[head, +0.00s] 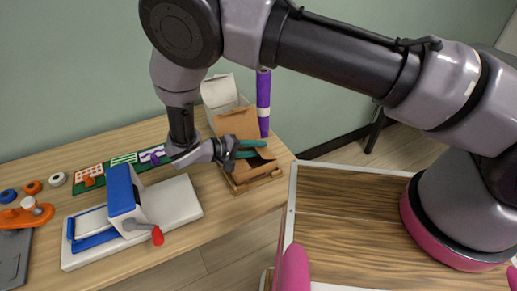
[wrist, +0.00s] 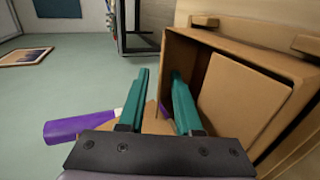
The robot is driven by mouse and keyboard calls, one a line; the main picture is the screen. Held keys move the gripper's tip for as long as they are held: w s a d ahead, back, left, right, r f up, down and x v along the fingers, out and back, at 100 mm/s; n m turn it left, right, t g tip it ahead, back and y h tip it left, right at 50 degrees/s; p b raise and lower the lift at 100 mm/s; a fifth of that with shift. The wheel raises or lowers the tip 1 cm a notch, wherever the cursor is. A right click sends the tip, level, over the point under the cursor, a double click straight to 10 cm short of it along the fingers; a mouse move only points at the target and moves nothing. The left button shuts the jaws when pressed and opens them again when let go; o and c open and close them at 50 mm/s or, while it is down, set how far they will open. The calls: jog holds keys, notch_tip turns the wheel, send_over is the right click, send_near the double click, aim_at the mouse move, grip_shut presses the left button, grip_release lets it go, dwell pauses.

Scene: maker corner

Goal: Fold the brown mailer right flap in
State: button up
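The brown mailer (head: 262,167) sits open at the right end of the wooden table, with a brown cardboard panel (head: 235,122) raised at its back. In the wrist view its open box (wrist: 290,68) fills the right side, with a flat panel inside. My gripper (head: 261,149) is at the mailer, its teal fingers over the right part of the box. In the wrist view the gripper (wrist: 160,75) is open, with a clear gap between the fingers. The right finger reaches along the box wall and the left one is outside it. Brown cardboard shows low between them; I cannot tell whether it is the right flap.
A purple roll (head: 263,100) stands behind the mailer, next to a pale open box (head: 219,92). A blue press with a red handle (head: 157,236) stands on a white base to the left. A wood-topped surface (head: 340,235) lies to the right, past the table's edge.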

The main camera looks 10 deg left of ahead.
jog(key=v, duration=1)
jog(key=shift+d, duration=0.2)
grip_shut()
jog(key=w+d+r+m+g, duration=0.1)
jog(key=d+m+g, duration=0.2)
jog(key=d+g, duration=0.2)
notch_tip(320, 180, up, 7)
jog(key=m+g+y, duration=0.8)
jog(key=m+y, duration=0.2)
jog(key=y, duration=0.1)
send_over(257, 148)
jog(key=d, duration=0.3)
jog(key=w+d+r+m+t+y, duration=0.2)
jog(key=w+r+m+y, duration=0.1)
jog(key=w+r+m, duration=0.15)
jog(key=shift+m, duration=0.25)
jog(key=x, duration=1.4)
jog(key=shift+s+a+f, duration=0.15)
jog(key=shift+s+f, duration=0.05)
jog(key=shift+s, duration=0.05)
